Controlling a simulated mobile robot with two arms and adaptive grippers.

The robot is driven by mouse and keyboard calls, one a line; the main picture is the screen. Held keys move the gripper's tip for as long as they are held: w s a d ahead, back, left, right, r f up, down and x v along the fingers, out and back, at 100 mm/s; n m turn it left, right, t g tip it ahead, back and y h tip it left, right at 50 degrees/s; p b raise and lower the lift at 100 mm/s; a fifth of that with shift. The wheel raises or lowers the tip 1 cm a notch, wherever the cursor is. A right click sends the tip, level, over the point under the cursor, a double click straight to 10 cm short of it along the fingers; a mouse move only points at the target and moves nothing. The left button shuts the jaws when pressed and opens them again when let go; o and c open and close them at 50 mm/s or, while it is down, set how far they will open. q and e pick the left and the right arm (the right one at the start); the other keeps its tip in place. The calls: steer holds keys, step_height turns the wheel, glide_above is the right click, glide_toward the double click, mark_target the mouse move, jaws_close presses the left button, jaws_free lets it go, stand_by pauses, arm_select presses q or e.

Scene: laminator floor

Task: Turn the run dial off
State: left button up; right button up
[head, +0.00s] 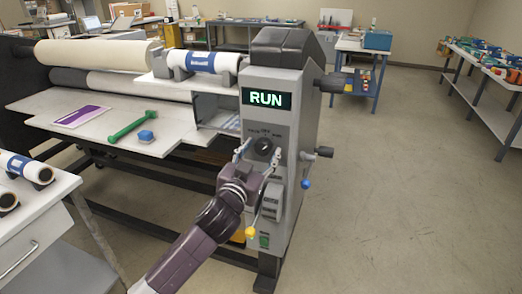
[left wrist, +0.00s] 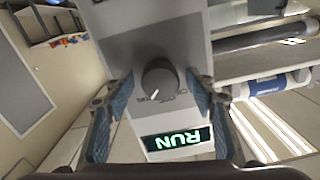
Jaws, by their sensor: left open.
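The run dial (head: 264,146) is a dark round knob on the front of the grey control column. A lit display (head: 266,99) above it reads RUN in green. My left gripper (head: 258,154) is open in front of the panel, with one finger to each side of the dial. In the left wrist view the dial (left wrist: 159,79) lies between the spread fingers (left wrist: 158,90), and a gap shows on both sides. Its white mark points down-left, toward the leftmost of the small labels, in that upside-down picture. The display (left wrist: 178,139) shows there too. My right gripper is out of view.
A yellow knob (head: 251,232) and a blue ball knob (head: 306,184) stick out lower on the column. The floor at right is clear.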

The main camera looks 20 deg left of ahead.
arm_select(q)
steer(key=c, duration=1.1)
steer(key=shift+n, duration=1.7)
steer(key=n+p, duration=0.1)
steer(key=n, duration=0.3)
steer(key=shift+r+p, duration=0.1)
steer(key=shift+p, duration=0.3)
steer(key=shift+n, duration=0.6)
